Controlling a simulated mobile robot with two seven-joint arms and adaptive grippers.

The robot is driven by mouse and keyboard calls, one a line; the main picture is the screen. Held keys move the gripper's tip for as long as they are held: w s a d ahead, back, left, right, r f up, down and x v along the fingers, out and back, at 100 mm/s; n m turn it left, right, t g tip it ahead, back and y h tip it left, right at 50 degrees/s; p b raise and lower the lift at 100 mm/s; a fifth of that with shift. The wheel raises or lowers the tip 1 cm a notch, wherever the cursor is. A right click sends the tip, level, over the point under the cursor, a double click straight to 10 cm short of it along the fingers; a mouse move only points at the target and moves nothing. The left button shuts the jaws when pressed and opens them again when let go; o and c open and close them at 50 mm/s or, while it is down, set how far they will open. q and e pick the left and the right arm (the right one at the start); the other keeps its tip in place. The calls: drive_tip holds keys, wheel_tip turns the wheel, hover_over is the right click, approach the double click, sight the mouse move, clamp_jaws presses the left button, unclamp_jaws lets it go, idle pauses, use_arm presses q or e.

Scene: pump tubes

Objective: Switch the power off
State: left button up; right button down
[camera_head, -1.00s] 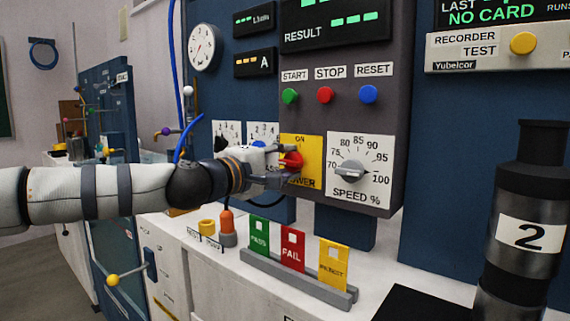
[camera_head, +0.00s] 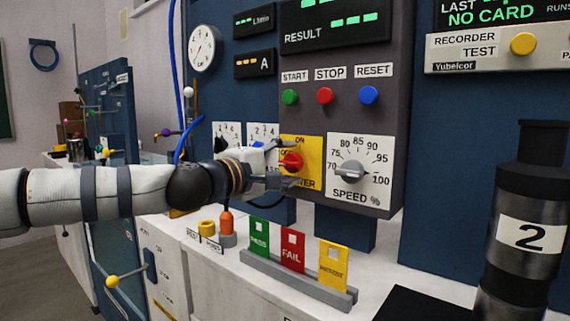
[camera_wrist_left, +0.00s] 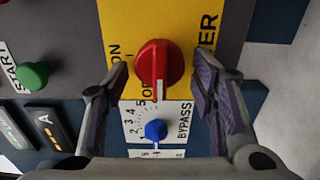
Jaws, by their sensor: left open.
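The red power knob (camera_head: 292,162) sits on a yellow plate (camera_head: 312,150) of the grey panel. In the left wrist view the knob (camera_wrist_left: 157,65) shows a white mark pointing down, toward a partly hidden label starting with "O". The "ON" label lies to the knob's left in that view and above it in the head view. My left gripper (camera_head: 279,165) is open at the knob. In the left wrist view its two fingers (camera_wrist_left: 161,80) stand on either side of the knob, apart from it. My right gripper is not in view.
A speed dial (camera_head: 352,172) is right of the plate. Green (camera_head: 290,97), red (camera_head: 325,95) and blue (camera_head: 368,95) buttons are above. A blue bypass knob (camera_wrist_left: 156,131) is close to the fingers. A card rack (camera_head: 300,278) stands below on the white bench.

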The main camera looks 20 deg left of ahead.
use_arm(q)
drive_tip(key=shift+s, duration=0.1)
drive_tip(key=v, duration=1.1)
drive_tip(key=shift+s+a, duration=0.15)
drive_tip(key=shift+s, duration=0.25)
